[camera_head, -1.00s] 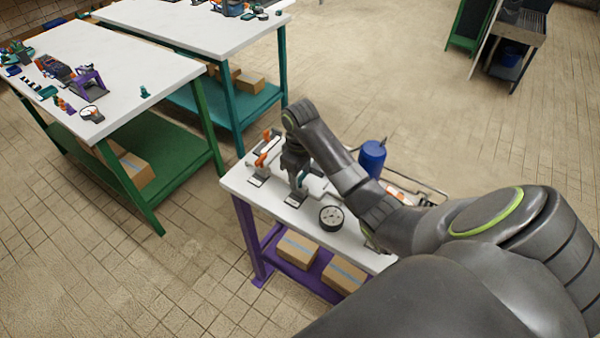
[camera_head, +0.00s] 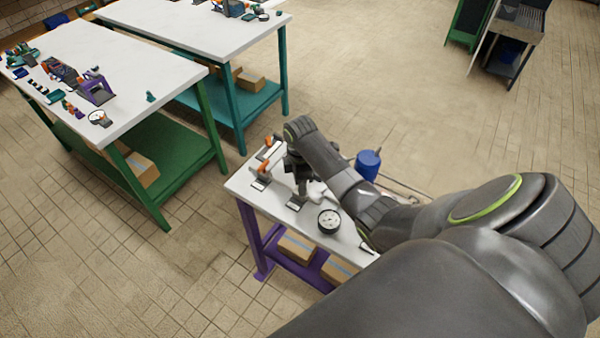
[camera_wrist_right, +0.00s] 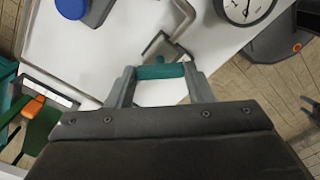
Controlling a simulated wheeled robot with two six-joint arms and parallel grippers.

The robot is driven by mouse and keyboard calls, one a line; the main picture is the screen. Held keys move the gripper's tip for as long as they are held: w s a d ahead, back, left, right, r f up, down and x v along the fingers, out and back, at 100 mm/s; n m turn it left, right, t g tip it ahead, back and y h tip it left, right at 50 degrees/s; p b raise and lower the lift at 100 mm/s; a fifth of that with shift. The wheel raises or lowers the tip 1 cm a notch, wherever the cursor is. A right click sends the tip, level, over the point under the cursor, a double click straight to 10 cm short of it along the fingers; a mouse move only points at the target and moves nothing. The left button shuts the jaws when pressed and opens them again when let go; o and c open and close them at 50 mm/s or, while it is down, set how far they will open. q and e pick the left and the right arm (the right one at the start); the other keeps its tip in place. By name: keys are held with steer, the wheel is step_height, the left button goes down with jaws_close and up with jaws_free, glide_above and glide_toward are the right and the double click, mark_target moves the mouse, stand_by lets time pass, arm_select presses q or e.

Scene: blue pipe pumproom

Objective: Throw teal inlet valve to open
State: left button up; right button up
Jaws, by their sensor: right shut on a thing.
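The teal inlet valve handle (camera_wrist_right: 160,72) shows in the right wrist view as a short teal bar. It lies across between the two fingers of my right gripper (camera_wrist_right: 161,84), which is shut on it. In the head view my right gripper (camera_head: 302,180) points down at the valve over the white table. The gripper and wrist hide the teal handle there. A grey bracket and pipe sit just beyond the handle in the wrist view. My left gripper is not in view.
Two other work tables with green (camera_head: 150,75) and teal legs stand at the left. Tiled floor is open between them.

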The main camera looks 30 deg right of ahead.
steer(key=n+p, duration=0.1)
steer(key=n, duration=0.1)
steer(key=n+p, duration=0.1)
steer(key=n, duration=0.1)
steer(key=shift+r+n, duration=0.2)
steer(key=shift+n, duration=0.1)
steer(key=shift+n+p, duration=0.95)
steer(key=shift+n, duration=1.35)
steer(key=shift+o, duration=0.2)
steer(key=shift+f, duration=0.1)
steer(key=o, duration=1)
steer(key=shift+c, duration=0.2)
step_height(320, 180, up, 17)
steer(key=p, duration=0.1)
steer(key=shift+r+p, duration=0.2)
steer(key=shift+p, duration=0.15)
steer(key=shift+f, duration=0.1)
